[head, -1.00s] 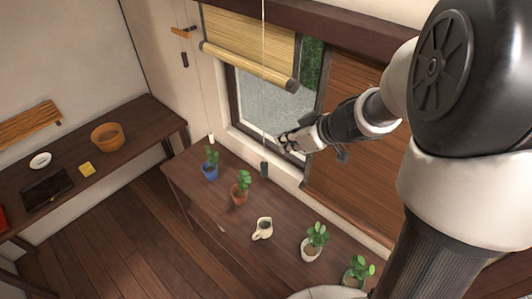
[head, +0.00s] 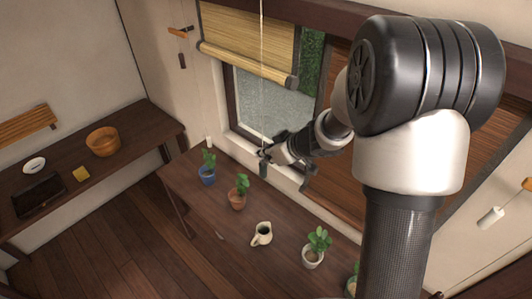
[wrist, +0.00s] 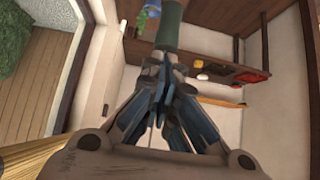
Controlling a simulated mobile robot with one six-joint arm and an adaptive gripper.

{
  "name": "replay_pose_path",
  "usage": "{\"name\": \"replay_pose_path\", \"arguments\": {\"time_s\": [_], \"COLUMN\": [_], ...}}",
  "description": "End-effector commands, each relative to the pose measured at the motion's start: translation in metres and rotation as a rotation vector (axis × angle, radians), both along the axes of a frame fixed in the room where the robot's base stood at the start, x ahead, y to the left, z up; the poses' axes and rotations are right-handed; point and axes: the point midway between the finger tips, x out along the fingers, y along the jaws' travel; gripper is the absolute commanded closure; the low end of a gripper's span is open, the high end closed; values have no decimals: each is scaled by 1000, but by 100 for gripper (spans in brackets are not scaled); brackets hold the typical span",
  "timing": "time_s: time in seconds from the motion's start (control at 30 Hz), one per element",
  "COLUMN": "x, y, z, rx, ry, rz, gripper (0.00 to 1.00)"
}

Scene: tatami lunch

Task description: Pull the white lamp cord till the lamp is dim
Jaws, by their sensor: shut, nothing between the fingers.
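A thin white cord (head: 262,70) hangs from above in the middle of the head view and ends in a dark grey-green pull (head: 264,170). A second thin cord hangs at the left near the wall corner and ends in a white pull (head: 209,142). My gripper (head: 266,155) is at the dark pull's upper end, shut with nothing between its fingers. In the wrist view the gripper (wrist: 160,95) shows close up, and the dark pull (wrist: 170,28) is just beyond the fingers. Whether they touch I cannot tell. No lamp is clearly in view.
A dark table (head: 215,220) below holds potted plants (head: 239,190) and a cream jug (head: 262,233). A bamboo blind (head: 250,45) and window are behind the cord. A side counter (head: 130,125) holds a bowl (head: 103,142). A white cylinder (head: 490,217) is at the right.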

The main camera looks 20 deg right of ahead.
Motion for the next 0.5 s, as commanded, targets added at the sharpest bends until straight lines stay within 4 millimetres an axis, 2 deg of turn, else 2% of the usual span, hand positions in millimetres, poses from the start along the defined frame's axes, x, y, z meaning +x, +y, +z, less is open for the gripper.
{"name": "replay_pose_path", "arguments": {"time_s": [0.33,0.5], "x": [0,-1], "y": [0,0], "z": [-2,-30], "rx": [0,2], "ry": [0,4], "rz": [0,-1], "gripper": [100,100]}}
